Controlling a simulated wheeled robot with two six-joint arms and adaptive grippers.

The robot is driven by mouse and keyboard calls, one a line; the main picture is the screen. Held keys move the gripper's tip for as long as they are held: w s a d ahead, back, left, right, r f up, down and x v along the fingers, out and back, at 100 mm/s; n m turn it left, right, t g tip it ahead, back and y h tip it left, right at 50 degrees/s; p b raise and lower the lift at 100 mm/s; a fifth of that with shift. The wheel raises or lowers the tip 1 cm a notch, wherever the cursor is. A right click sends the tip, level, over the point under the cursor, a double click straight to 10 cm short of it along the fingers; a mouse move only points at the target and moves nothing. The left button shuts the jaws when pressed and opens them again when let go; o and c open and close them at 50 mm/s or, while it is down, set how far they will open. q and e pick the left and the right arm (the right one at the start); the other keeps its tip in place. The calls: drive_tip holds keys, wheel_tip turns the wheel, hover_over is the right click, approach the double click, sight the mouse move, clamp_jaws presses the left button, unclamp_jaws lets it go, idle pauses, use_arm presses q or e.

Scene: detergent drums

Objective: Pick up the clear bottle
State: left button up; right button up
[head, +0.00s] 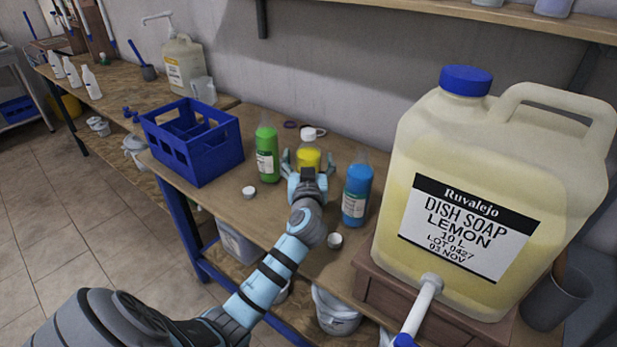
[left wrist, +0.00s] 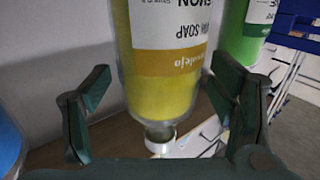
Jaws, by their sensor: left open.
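A clear bottle holding yellow liquid (head: 309,157) stands on the wooden bench between a green bottle (head: 267,152) and a blue bottle (head: 356,192). My left gripper (head: 308,166) is in front of it and partly hides its lower part. In the left wrist view the clear bottle (left wrist: 163,95) appears upside down, with a white and yellow-brown lemon soap label. It lies between the two open fingers of my left gripper (left wrist: 155,100), with visible gaps on both sides. A white cap (left wrist: 160,137) shows by its neck; whether it is screwed on I cannot tell. My right gripper is out of view.
A blue crate (head: 192,145) stands left of the bottles. Loose white caps (head: 249,191) lie near the front edge. A large dish soap jug (head: 400,215) on a wooden stand blocks the right side. White bottles (head: 91,83) stand farther left.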

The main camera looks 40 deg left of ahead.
use_arm(q)
drive_tip(key=shift+w+a, duration=0.1)
drive_tip(key=c, duration=1.8)
clamp_jaws()
drive_tip(key=shift+r, duration=0.15)
